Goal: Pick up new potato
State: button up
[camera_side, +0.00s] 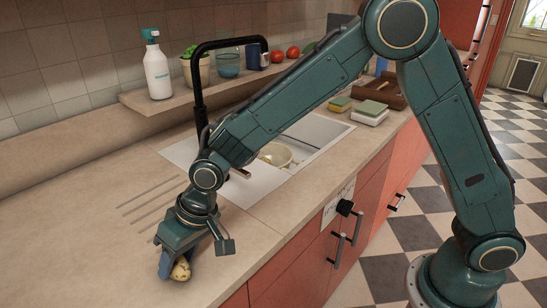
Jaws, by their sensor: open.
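A yellowish potato (181,269) lies on the beige countertop, near its front edge at the lower left of the side view. My gripper (193,259) is open and pointed down over the potato. One finger is on the left of the potato and partly hides it. The other finger stands apart to the right. I cannot tell whether either finger touches the potato.
A white sink (310,131) with a bowl (275,154) in it and a black faucet (199,92) lie behind my arm. A back ledge (135,100) holds a spray bottle (158,72), a plant, cups and tomatoes (293,52). The left countertop (70,230) is clear.

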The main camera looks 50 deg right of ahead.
jog(key=c, duration=0.8)
jog(key=shift+r, duration=0.1)
notch_tip(320, 180, up, 20)
dwell(0.5)
jog(key=shift+w+d, duration=0.1)
dwell(0.5)
